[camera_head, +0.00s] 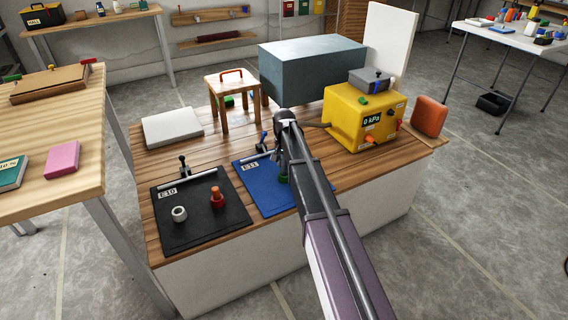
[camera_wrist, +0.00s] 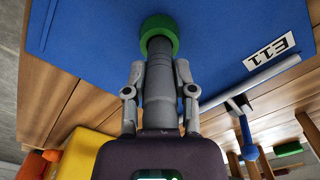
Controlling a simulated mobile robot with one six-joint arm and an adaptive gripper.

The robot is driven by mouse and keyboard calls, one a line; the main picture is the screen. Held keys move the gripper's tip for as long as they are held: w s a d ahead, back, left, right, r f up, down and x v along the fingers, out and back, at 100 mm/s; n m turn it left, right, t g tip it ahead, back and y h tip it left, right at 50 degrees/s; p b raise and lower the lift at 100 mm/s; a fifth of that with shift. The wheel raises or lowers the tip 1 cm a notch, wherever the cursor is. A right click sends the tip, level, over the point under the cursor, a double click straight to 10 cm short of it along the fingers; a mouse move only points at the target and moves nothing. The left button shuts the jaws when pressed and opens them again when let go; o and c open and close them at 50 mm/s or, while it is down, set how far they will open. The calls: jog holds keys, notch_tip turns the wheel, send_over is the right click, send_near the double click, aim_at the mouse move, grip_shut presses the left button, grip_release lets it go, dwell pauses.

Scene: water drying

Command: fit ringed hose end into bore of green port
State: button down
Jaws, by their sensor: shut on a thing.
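My gripper (camera_wrist: 158,88) is shut on the grey hose end (camera_wrist: 158,95), which lies between its two fingers in the wrist view and points at the blue mat. The green port (camera_wrist: 148,24) stands on the blue mat (camera_wrist: 85,30) marked E11. The hose end's far tip overlaps the green rim; I cannot tell whether it is inside the bore or just above it. In the head view the green port (camera_head: 283,179) shows just left of my arm, which hides much of the gripper.
A black mat (camera_head: 175,230) marked E10 with a white ring (camera_head: 179,214) and an orange-red fitting (camera_head: 217,196) lies to the left. A yellow box (camera_head: 352,112) reading 0 kPa stands to the right. A small wooden stool (camera_head: 231,84) and a blue-grey block (camera_head: 313,65) stand behind.

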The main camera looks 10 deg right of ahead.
jog(key=shift+f+b, duration=1.15)
jog(key=shift+f, duration=0.1)
jog(key=shift+c, duration=1.8)
grip_release()
jog(key=shift+r, duration=0.2)
notch_tip(320, 180, up, 9)
jog(key=p, duration=0.9)
jog(key=shift+r, duration=0.1)
jog(key=s+d+n, duration=0.2)
jog(key=s+n, duration=0.3)
jog(key=s, duration=2.5)
notch_tip(320, 180, up, 30)
jog(key=w+p, duration=0.1)
jog(key=p, duration=2.9)
